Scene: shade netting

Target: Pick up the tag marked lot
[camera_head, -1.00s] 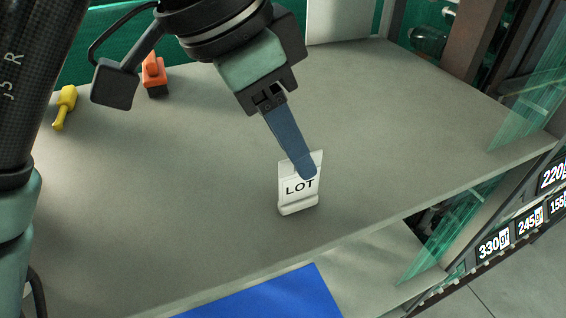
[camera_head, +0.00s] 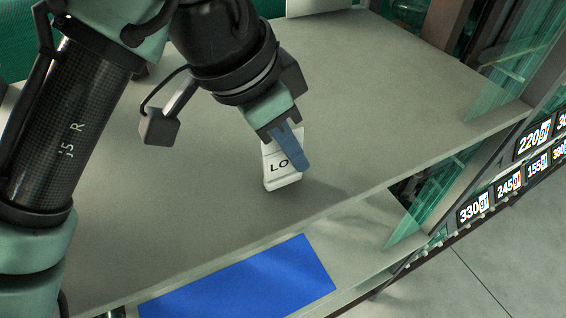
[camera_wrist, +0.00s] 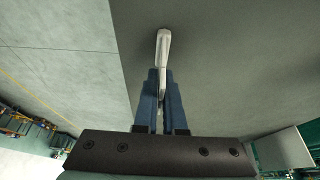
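The white tag (camera_head: 280,168) stands near the front part of the grey shelf in the head view, its face toward the camera. The letters "LO" show; a blue finger covers the last letter. My gripper (camera_head: 297,160) has its blue fingers on either side of the tag, one across its face. In the wrist view the tag (camera_wrist: 163,48) appears edge-on, a thin white strip between the two close blue fingers (camera_wrist: 162,85). My gripper looks shut on it. A shadow falls on the shelf to its right; whether its base touches the shelf is unclear.
The grey shelf (camera_head: 400,110) is bare around the tag. A blue panel (camera_head: 240,280) lies below the front edge. Green netting (camera_head: 500,75) and a rail with number labels (camera_head: 473,210) are at the right. A white panel (camera_head: 315,5) stands behind.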

